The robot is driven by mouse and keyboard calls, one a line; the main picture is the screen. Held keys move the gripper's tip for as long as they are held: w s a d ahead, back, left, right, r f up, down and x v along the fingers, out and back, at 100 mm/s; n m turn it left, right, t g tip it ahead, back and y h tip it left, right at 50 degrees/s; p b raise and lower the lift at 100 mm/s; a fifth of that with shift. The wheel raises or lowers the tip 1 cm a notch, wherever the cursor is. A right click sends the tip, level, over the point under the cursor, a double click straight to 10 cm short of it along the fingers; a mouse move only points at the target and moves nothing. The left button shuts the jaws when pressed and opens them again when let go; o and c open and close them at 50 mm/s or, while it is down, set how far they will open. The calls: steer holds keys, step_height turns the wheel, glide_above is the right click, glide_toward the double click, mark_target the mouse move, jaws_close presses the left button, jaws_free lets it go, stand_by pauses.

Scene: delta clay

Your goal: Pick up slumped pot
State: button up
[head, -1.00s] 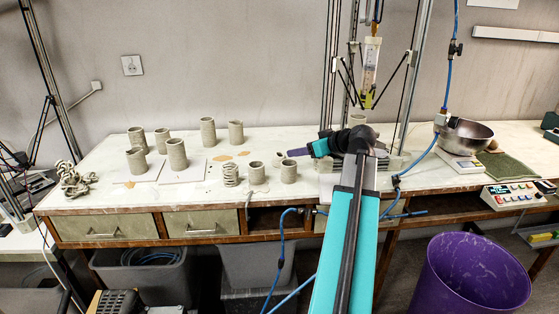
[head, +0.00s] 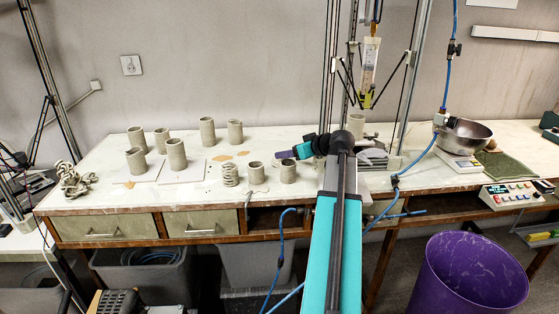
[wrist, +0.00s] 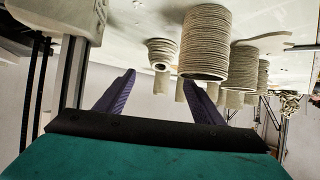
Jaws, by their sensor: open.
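The slumped pot appears to be a small grey coiled clay pot (wrist: 162,52) with a wide, uneven base. In the wrist view it lies between and beyond my fingertips; the table is at the top of that view. I cannot pick it out surely in the head view, where my gripper may hide it. My gripper (wrist: 158,78) has two purple fingers, spread apart with nothing between them. In the head view my gripper (head: 286,155) points left, low over the bench, behind a short grey cylinder pot (head: 288,173).
A larger ribbed pot (wrist: 207,45) stands close beside the right finger in the wrist view. A short pot (head: 257,174) and a spring-like coil (head: 229,175) stand left of the gripper. Taller pots (head: 207,131) stand farther back. A printer frame (head: 329,80) rises behind my arm.

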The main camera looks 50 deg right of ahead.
steer(key=shift+p+x, duration=0.5)
steer(key=shift+x, duration=2.05)
steer(key=shift+f, duration=0.1)
steer(key=c, duration=1.2)
steer(key=shift+r, duration=0.2)
step_height(320, 180, up, 12)
steer(key=b, duration=0.1)
steer(key=s, duration=0.6)
steer(key=s+a+b, duration=0.1)
steer(key=s, duration=0.5)
steer(key=s+a+b, duration=0.1)
steer(key=s, duration=0.5)
steer(key=shift+f, duration=0.15)
steer(key=shift+w, duration=0.1)
